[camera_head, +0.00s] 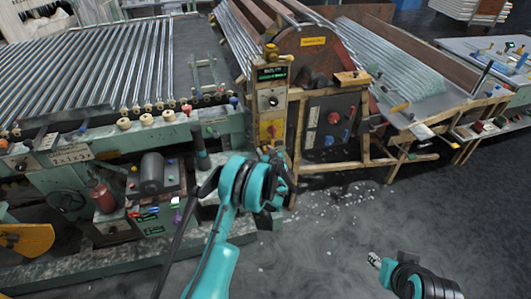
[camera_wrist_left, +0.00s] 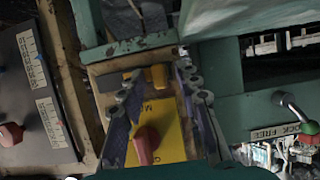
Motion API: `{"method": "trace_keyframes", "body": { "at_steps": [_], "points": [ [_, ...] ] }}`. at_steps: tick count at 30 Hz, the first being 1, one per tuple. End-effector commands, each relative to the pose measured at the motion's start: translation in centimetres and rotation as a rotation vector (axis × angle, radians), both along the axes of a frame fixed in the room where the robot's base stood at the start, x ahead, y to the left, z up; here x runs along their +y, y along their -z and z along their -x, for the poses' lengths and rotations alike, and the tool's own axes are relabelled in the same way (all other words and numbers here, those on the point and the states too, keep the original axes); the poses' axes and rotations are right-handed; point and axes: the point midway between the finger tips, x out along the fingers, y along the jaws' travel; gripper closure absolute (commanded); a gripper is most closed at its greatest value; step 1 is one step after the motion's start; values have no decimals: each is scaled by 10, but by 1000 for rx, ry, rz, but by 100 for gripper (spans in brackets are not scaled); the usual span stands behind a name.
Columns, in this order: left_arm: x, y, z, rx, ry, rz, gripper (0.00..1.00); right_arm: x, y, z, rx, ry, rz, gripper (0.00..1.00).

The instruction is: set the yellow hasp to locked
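A small yellow-orange piece, apparently the hasp (camera_wrist_left: 157,77), sits at the top of a yellow plate (camera_wrist_left: 172,128) in the left wrist view. The plate bears a red knob (camera_wrist_left: 146,146). In the head view the plate (camera_head: 265,130) is on a narrow post, and I cannot pick out the hasp there. My left gripper (camera_wrist_left: 165,105) is open, its fingers on either side of the plate with nothing held; whether they touch it is unclear. In the head view my left gripper (camera_head: 274,162) is mostly hidden by its wrist. My right gripper (camera_head: 375,260) is low at right, its fingers unclear.
A dark control panel (camera_head: 331,125) with a red knob stands right of the post. A green machine bed with glass tubes (camera_head: 110,65) fills the left. Open floor (camera_head: 340,215) lies in front.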

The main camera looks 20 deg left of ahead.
Motion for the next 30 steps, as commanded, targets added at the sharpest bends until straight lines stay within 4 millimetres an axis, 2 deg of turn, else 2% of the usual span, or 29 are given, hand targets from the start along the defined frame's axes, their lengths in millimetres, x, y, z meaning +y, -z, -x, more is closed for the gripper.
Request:
{"method": "trace_keyframes", "body": {
  "at_steps": [2,3,6,13,20,27,28,30],
  "points": [
    [0,0,0,0,0,0,67,0,0,0,0,0,0,60],
    [0,0,0,0,0,0,78,0,0,0,0,0,0,60],
    [0,0,0,0,0,0,100,0,0,0,0,0,0,60],
    [-2,0,-1,0,1,0,100,0,0,0,0,0,0,60],
    [-24,0,-16,1,2,0,100,0,0,0,0,0,0,60],
    [-26,0,-16,-1,4,1,100,0,0,0,0,0,0,60],
    [-26,-1,-17,-2,5,1,81,0,0,0,0,0,0,60],
    [-26,-1,-16,-1,4,1,67,0,0,0,0,0,0,60]
  ]
}}
